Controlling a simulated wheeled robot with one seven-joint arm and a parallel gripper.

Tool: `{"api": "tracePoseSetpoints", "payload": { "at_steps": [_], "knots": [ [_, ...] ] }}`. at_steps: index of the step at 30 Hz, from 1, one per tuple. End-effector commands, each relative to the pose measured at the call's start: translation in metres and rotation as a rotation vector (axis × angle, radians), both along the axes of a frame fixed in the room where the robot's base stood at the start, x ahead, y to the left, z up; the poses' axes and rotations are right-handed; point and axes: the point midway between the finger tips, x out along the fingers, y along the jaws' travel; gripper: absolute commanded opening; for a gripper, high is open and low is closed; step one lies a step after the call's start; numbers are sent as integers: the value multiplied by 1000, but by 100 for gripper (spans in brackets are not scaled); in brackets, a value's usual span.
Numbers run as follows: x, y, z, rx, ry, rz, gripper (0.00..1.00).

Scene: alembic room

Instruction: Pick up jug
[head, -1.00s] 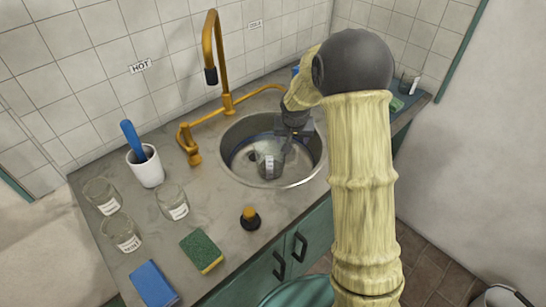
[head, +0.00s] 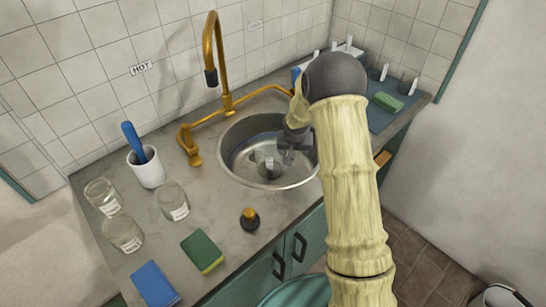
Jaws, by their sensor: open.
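A clear glass vessel with a pale label (head: 268,162), which may be the jug, sits in the round steel sink (head: 236,172). It is small and partly blurred, so I cannot make out a handle or spout. My gripper (head: 287,156) is open and reaches down into the sink, just right of the vessel. I cannot tell whether its fingers touch the glass. My arm hides the right rim of the sink.
A brass tap (head: 222,60) and its pipe stand behind the sink. Labelled glass jars (head: 172,202), a white cup with a blue-handled tool (head: 148,168), sponges (head: 202,251) and a dark stopper (head: 250,220) stand left and front. A blue mat (head: 385,115) lies at right.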

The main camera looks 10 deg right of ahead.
Motion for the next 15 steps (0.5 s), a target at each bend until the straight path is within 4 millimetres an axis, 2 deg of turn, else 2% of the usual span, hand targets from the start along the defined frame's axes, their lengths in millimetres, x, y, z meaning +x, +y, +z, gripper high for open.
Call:
{"api": "tracePoseSetpoints", "payload": {
  "at_steps": [4,15],
  "knots": [
    [4,0,-9,-1,-1,1,66],
    [4,0,-9,0,-1,0,66]
  ]
}}
